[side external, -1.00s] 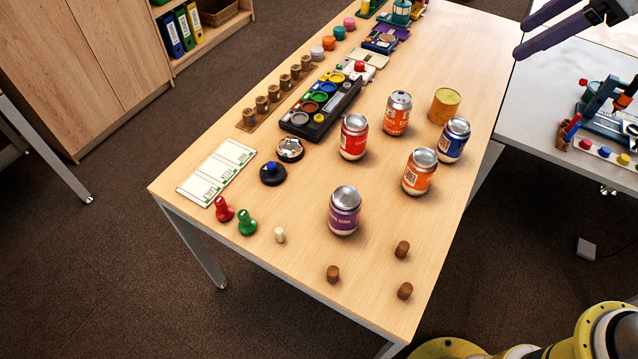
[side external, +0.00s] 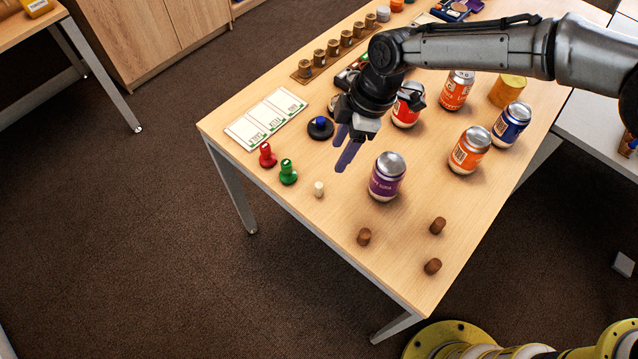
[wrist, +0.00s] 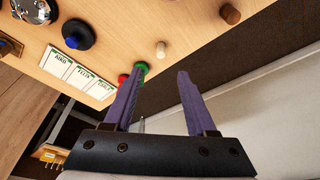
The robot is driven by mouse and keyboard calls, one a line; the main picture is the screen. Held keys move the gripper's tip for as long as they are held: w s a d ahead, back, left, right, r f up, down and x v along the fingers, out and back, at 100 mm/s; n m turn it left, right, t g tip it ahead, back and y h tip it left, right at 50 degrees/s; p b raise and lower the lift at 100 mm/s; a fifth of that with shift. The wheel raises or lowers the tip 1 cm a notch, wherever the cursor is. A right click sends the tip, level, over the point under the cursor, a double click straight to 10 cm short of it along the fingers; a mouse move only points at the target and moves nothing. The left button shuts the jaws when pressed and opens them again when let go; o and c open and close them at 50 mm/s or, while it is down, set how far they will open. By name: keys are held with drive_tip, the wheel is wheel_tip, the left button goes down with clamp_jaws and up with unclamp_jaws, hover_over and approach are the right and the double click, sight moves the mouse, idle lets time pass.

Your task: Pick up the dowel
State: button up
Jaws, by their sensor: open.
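A small pale cream dowel (side external: 319,189) stands upright near the table's left front edge. It also shows in the wrist view (wrist: 160,49), beyond and between the fingertips. My gripper (side external: 343,148), with purple fingers, is in the air above the table, up and right of the cream dowel in the side view. Its fingers (wrist: 160,74) are apart with nothing between them.
A green pawn (side external: 288,172) and a red pawn (side external: 267,155) stand left of the cream dowel. A purple can (side external: 386,177) stands to its right, with more cans behind. The front table edge is close.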

sight(320, 185)
drive_tip(key=x, duration=1.3)
drive_tip(key=shift+s+a+f, duration=0.15)
drive_tip(key=shift+a, duration=0.25)
clamp_jaws()
